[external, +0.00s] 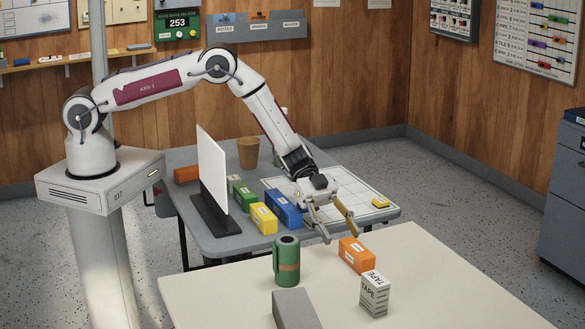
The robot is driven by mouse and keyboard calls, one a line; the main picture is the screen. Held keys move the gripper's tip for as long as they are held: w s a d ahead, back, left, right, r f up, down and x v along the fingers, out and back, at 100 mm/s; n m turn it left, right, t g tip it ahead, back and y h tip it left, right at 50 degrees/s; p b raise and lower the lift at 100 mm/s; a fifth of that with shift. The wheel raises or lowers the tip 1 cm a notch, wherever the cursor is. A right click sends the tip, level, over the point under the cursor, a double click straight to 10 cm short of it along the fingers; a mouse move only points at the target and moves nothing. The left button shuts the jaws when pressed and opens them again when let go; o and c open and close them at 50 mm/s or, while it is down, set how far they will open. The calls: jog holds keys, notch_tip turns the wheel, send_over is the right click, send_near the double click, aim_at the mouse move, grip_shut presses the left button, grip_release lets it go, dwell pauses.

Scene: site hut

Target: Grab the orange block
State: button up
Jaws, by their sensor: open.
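An orange block (356,256) with a pale label lies on the cream table near its back edge. My gripper (342,238) is open and empty, its fingers pointing down just behind and to the left of this block in the picture. The right fingertip appears close to the block's top; I cannot tell whether they touch. A second orange block (187,174) lies at the far left of the grey table, partly hidden by the white upright panel's surroundings and my base.
On the cream table (440,285) stand a green cylinder (286,262), a TAPE box (374,294) and a grey block (295,309). The grey table (225,243) holds a white panel (212,168), yellow (264,219), green (245,196) and blue (284,207) blocks, and a brown cup (248,153).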

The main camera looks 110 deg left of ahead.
aim_at(350, 242)
jog(key=shift+x, duration=1.3)
jog(key=shift+w, duration=0.1)
jog(key=shift+w+d+f, duration=0.15)
jog(key=shift+w+d, duration=0.6)
jog(key=shift+w, duration=0.3)
jog(key=shift+x, duration=1.3)
jog(key=c, duration=1.3)
